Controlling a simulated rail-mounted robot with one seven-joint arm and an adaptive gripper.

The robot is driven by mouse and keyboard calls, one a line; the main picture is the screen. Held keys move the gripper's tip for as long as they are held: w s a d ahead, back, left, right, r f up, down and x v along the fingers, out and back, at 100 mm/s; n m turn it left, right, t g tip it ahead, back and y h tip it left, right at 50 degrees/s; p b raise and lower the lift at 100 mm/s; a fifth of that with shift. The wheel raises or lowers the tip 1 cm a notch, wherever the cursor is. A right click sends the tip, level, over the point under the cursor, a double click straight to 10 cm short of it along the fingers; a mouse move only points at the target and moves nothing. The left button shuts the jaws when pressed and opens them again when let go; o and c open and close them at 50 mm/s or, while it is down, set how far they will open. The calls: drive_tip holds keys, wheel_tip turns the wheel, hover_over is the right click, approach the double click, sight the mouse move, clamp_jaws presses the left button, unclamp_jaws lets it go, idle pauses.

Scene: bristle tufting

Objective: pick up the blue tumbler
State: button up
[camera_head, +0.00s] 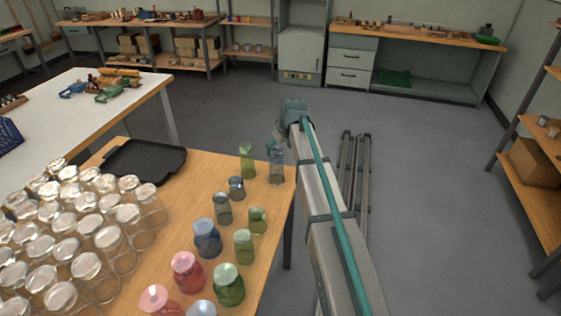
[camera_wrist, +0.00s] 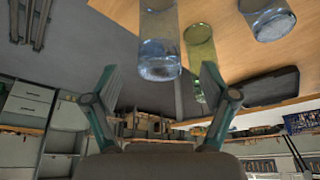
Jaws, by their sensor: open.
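A clear blue tumbler (camera_head: 277,168) stands upright at the far right corner of the wooden table (camera_head: 262,225). In the wrist view, which is upside down, the blue tumbler (camera_wrist: 159,45) appears between and beyond my fingertips. My gripper (camera_head: 273,149) is beside the tumbler in the head view, partly hidden by my arm. My gripper (camera_wrist: 160,74) shows two spread fingers in the wrist view, with nothing held. Whether a finger touches the glass cannot be told.
A green glass (camera_head: 247,160) stands just left of the tumbler, and a smaller blue glass (camera_head: 236,188) is nearer. Several coloured glasses fill the table's near right part. Many clear jars (camera_head: 108,245) crowd the left. A black tray (camera_head: 146,161) lies at the back.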

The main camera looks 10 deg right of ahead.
sight(275, 157)
drive_tip(key=shift+p+x, duration=1.25)
drive_tip(key=shift+x, duration=2.5)
drive_tip(key=shift+w+r, duration=0.1)
drive_tip(key=c, duration=1.5)
